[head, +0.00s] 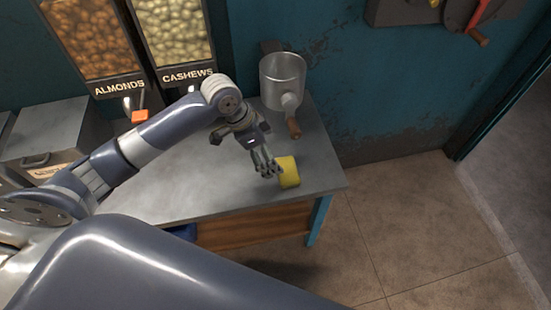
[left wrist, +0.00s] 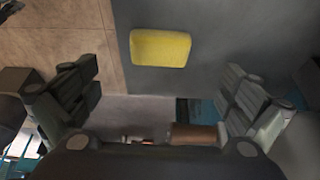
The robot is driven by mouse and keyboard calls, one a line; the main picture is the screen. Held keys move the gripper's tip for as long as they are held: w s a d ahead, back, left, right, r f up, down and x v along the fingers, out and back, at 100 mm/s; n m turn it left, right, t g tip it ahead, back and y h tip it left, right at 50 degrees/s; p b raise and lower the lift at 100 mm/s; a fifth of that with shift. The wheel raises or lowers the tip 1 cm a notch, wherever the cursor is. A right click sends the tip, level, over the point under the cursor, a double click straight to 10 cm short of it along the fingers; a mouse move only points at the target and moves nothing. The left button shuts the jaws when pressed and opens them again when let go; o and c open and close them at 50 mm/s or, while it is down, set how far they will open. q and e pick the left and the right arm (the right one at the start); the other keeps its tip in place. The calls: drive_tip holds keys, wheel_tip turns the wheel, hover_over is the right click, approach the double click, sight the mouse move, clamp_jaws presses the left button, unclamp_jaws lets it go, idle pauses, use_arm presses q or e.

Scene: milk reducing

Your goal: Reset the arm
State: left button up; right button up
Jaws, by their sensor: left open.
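My left arm reaches in from the left in the head view, over a grey metal-topped table (head: 190,175). My left gripper (head: 266,168) is at the right part of the table, just beside a yellow block like a sponge (head: 289,172). In the left wrist view the gripper (left wrist: 160,100) has its fingers spread wide with nothing between them. The yellow block (left wrist: 160,48) lies on the table ahead of the fingers, apart from them. My right gripper is not in view.
A metal pot with a wooden handle (head: 283,80) stands at the table's back right. Almond (head: 88,38) and cashew (head: 172,30) dispensers stand at the back left. A grey metal box (head: 50,130) is at the left. Open tiled floor (head: 420,225) lies to the right.

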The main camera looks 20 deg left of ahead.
use_arm(q)
drive_tip(key=shift+s+a+r, duration=0.15)
drive_tip(key=shift+r, duration=0.35)
